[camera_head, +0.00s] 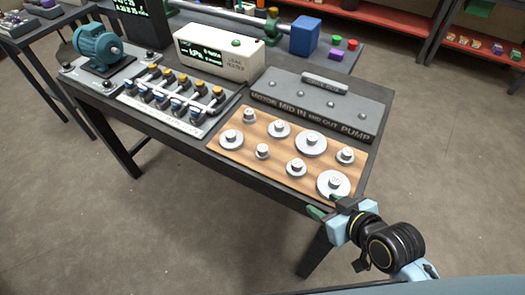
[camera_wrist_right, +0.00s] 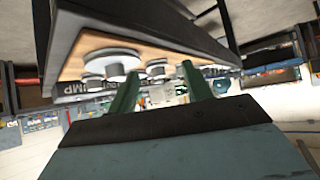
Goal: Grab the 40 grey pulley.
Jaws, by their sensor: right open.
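Several grey pulleys of different sizes stand on a wooden board (camera_head: 230,153) on the dark table. Their top numbers are too small to read surely, so I cannot tell which is the 40. A large pulley (camera_head: 333,184) sits at the board's front right corner, with a small one (camera_head: 345,155) behind it. Others include a front middle pulley (camera_head: 296,167) and a big back pulley (camera_head: 311,143). My right gripper (camera_head: 326,205) is open and empty at the board's front right edge, close to the large pulley. The right wrist view shows its two green fingers (camera_wrist_right: 160,72) apart, with pulleys (camera_wrist_right: 110,62) beyond.
A grey labelled rack (camera_head: 315,102) stands behind the board. A valve manifold (camera_head: 175,100), a white leak tester (camera_head: 218,52) and a teal motor (camera_head: 97,45) fill the left and back. A blue box (camera_head: 305,37) is on the table behind. Floor right of the table is clear.

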